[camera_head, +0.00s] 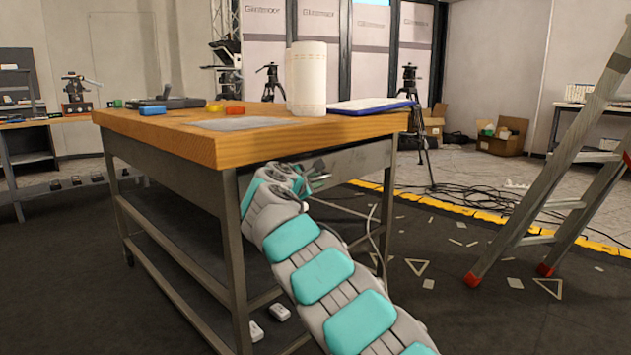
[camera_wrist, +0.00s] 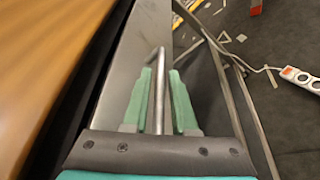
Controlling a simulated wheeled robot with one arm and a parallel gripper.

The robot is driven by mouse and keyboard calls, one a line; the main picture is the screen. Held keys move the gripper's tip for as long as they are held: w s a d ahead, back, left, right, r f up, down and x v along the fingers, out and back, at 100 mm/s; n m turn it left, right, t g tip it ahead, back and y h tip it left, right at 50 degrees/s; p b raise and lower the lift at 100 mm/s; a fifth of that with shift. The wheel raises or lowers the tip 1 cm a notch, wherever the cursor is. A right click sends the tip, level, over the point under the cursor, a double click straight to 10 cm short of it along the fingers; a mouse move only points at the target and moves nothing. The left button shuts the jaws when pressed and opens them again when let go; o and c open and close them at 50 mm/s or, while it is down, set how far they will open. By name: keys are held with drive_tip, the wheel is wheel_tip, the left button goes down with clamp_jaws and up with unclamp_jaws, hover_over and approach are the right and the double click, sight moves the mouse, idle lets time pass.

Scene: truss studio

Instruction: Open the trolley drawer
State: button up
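The trolley (camera_head: 228,150) has a thick wooden top and a grey metal frame. Its metal drawer front (camera_head: 352,163) lies under the top's right-hand edge, partly hidden by my arm. In the wrist view the drawer front (camera_wrist: 128,55) runs beside the wooden top, with a dark strip between them. A metal bar handle (camera_wrist: 157,92) stands along it. My gripper (camera_wrist: 161,72) has one teal finger on each side of the handle, with a narrow gap showing on the right. In the head view my gripper (camera_head: 318,175) is at the drawer front, small and partly hidden.
A white paper roll (camera_head: 306,78), a blue-edged board (camera_head: 370,105) and several small items stand on the trolley top. A stepladder (camera_head: 560,170) stands at the right. Cables (camera_head: 455,180) lie on the floor, and a white power strip (camera_wrist: 298,77) shows in the wrist view.

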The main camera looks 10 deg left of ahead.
clamp_jaws()
idle(1.0)
